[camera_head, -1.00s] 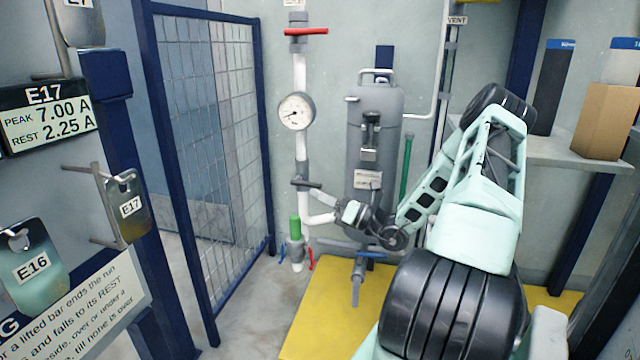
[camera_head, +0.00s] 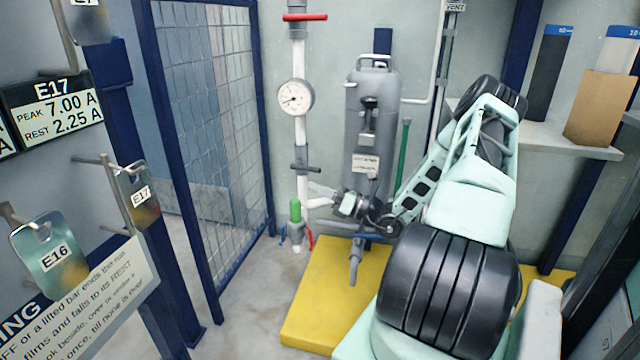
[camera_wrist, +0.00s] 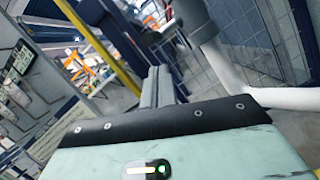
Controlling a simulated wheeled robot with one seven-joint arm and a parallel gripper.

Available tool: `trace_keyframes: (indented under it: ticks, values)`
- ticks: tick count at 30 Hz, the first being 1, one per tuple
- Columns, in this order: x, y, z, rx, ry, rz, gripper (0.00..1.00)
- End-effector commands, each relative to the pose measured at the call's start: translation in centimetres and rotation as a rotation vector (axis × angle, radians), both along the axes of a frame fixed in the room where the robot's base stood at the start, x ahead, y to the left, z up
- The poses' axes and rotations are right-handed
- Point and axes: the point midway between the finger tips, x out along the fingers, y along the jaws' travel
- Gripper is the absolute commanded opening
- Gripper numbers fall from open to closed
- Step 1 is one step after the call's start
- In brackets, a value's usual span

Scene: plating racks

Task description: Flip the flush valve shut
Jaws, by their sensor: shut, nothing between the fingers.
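Several valve handles show in the head view, and I cannot read which is labelled the flush valve. A dark lever (camera_head: 306,168) lies roughly level across the white pipe (camera_head: 301,130) below the gauge. A red handle (camera_head: 305,17) sits at the top of that pipe. A blue handle (camera_head: 372,238) is under the grey tank (camera_head: 372,115). My gripper (camera_head: 318,188) is beside the pipe, just below and right of the dark lever. Its fingers (camera_wrist: 155,85) are shut and empty in the wrist view, with white pipe (camera_wrist: 275,97) to their right. Contact cannot be told.
A round gauge (camera_head: 295,97) is on the pipe. A green-topped fitting (camera_head: 295,212) with small red and blue levers stands below. A blue mesh gate (camera_head: 215,140) is left, a yellow platform (camera_head: 315,300) below. A shelf (camera_head: 545,145) holds boxes at right.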

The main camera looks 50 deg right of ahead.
Motion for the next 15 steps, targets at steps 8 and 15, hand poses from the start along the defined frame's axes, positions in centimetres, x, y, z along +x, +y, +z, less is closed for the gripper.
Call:
trace_keyframes:
  ticks: [8,15]
  values:
    - [-4.8,-1.4,-2.6,0.002,0.01,-0.001,0.0]
    - [-8.2,-2.4,-3.8,0.001,0.01,0.001,0.0]
